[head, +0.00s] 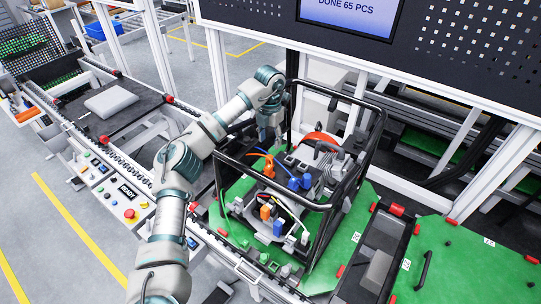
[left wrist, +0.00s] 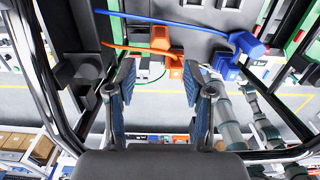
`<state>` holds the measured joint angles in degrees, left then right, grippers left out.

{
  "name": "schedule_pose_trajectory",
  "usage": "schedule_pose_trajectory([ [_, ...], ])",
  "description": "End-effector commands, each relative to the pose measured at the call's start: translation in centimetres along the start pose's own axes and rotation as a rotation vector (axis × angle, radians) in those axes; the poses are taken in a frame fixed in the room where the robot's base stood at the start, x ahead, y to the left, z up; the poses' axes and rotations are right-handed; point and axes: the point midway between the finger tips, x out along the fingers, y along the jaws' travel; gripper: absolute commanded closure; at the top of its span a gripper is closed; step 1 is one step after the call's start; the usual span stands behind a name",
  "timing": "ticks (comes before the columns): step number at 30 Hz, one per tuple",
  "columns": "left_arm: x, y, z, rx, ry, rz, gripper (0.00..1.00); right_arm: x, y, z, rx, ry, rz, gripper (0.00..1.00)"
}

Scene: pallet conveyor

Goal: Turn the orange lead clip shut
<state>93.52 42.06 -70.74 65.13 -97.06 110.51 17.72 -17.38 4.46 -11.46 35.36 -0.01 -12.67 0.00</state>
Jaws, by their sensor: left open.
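The orange lead clip (head: 267,164) sits on the machine inside the black tube frame, at the end of an orange lead. In the left wrist view its orange parts (left wrist: 160,38) show ahead of the fingers, and one orange piece (left wrist: 190,80) appears beside the right-hand fingertip. I cannot tell whether they touch. My left gripper (left wrist: 158,78) is open, with nothing between its fingers. In the head view my left gripper (head: 271,132) hangs down at the far side of the frame, behind the clip. My right gripper is not in view.
A blue lead clip (head: 298,183) is close to the right of the orange one. Black tube bars (head: 352,185) surround the machine on a green pallet (head: 340,262). A dark screen panel (head: 440,50) is behind. Other orange and blue plugs (head: 266,212) stand at the front.

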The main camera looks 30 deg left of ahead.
Motion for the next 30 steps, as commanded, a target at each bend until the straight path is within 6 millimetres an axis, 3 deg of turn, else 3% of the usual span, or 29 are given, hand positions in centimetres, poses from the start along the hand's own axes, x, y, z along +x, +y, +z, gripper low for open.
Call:
schedule_pose_trajectory([
  [4, 3.3, 0.0, -0.2, -0.001, 0.003, 0.001, 0.48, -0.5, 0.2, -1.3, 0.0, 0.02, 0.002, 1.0],
  [9, 6.0, 0.0, -0.1, 0.0, 0.001, -0.001, 0.48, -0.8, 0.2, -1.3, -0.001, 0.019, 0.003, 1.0],
  [15, 7.5, -0.1, -0.1, 0.0, 0.0, 0.001, 0.48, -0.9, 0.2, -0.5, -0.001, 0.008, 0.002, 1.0],
  [23, 7.7, -0.1, -0.1, 0.0, -0.001, 0.001, 0.48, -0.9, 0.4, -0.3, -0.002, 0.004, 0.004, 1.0],
  [30, 7.7, 0.0, -0.1, 0.0, 0.0, 0.0, 1.0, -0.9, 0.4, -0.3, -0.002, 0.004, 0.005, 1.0],
])
